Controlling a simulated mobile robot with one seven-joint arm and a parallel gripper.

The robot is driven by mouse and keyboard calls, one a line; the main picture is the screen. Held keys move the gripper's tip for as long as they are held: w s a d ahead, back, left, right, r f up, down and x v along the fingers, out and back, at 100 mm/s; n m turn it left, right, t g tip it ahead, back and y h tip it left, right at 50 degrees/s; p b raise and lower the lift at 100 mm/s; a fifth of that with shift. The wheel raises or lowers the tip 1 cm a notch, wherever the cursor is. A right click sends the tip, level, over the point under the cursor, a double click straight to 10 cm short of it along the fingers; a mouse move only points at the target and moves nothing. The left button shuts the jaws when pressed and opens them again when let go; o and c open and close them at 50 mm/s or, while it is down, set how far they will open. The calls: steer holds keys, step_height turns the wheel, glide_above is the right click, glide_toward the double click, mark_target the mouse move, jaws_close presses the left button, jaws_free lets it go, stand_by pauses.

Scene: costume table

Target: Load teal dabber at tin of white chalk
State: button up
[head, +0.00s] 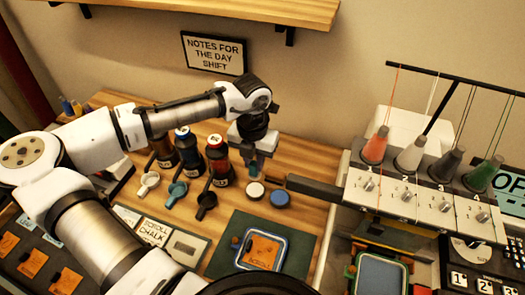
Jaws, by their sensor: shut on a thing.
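My gripper (257,163) points down over the wooden table, just above and behind the tin of white chalk (255,190). It is shut on a small, slim thing that looks like the teal dabber (254,174); the fingers hide most of it. The dabber's lower end is close to the white tin, and I cannot tell whether it touches the chalk. The white tin is round and open, with a blue tin (281,199) just to its right.
Dark bottles (219,160) stand left of the gripper, with white, teal and black scoops (177,190) before them. A green mat (218,262) with a tray and orange piece lies in front. A spool machine (420,190) stands at right, its dark bar (313,188) reaching near the tins.

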mark_target(255, 177)
steer(key=shift+f+b, duration=2.9)
steer(key=shift+f, duration=0.1)
steer(key=shift+f, duration=0.45)
steer(key=shift+f, duration=0.1)
stand_by(0.6)
steer(key=shift+p, duration=0.3)
step_height(255, 177, up, 7)
steer(key=p, duration=0.6)
steer(key=shift+p, duration=0.3)
